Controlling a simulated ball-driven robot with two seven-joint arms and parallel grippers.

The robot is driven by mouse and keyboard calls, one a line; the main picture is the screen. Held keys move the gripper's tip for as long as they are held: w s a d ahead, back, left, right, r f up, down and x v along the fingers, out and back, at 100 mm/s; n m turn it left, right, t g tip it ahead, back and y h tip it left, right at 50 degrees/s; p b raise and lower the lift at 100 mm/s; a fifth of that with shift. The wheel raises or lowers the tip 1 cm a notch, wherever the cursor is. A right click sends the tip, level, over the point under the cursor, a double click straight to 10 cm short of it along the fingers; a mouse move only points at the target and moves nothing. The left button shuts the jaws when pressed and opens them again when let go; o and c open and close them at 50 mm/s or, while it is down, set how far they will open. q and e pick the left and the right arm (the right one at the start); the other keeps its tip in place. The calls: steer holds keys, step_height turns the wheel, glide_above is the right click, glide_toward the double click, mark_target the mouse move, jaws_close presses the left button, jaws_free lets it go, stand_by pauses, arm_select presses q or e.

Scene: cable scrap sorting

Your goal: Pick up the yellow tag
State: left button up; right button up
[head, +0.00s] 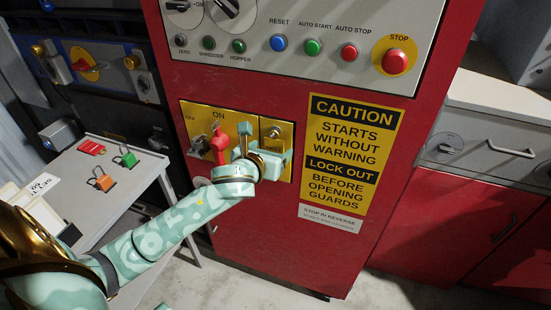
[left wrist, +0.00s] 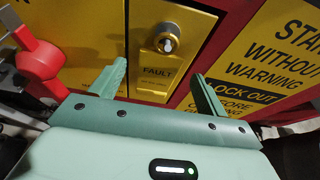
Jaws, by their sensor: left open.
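The yellow tag (left wrist: 158,72), marked FAULT, hangs upright at a silver peg (left wrist: 168,44) on a yellow panel of the red cabinet, in the left wrist view. In the head view my gripper and hand largely hide it, and only the peg area shows (head: 273,132). My left gripper (head: 264,150) is in front of this panel. In the left wrist view its two green fingers (left wrist: 155,84) stand apart, one on each side of the tag's lower part, with nothing held. I cannot tell how far the fingertips are from the panel. My right gripper is not in view.
A red switch handle (head: 217,140) sits just left of my gripper; it looms close in the left wrist view (left wrist: 38,58). Red, green and orange padlocks (head: 103,181) lie on a grey table at left. A caution sign (head: 350,140) is on the cabinet at right.

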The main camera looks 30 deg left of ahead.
arm_select(q)
steer(key=shift+x, duration=0.85)
steer(key=shift+s+r, duration=0.1)
steer(key=shift+s, duration=0.1)
steer(key=c, duration=1.3)
steer(key=shift+o, duration=0.2)
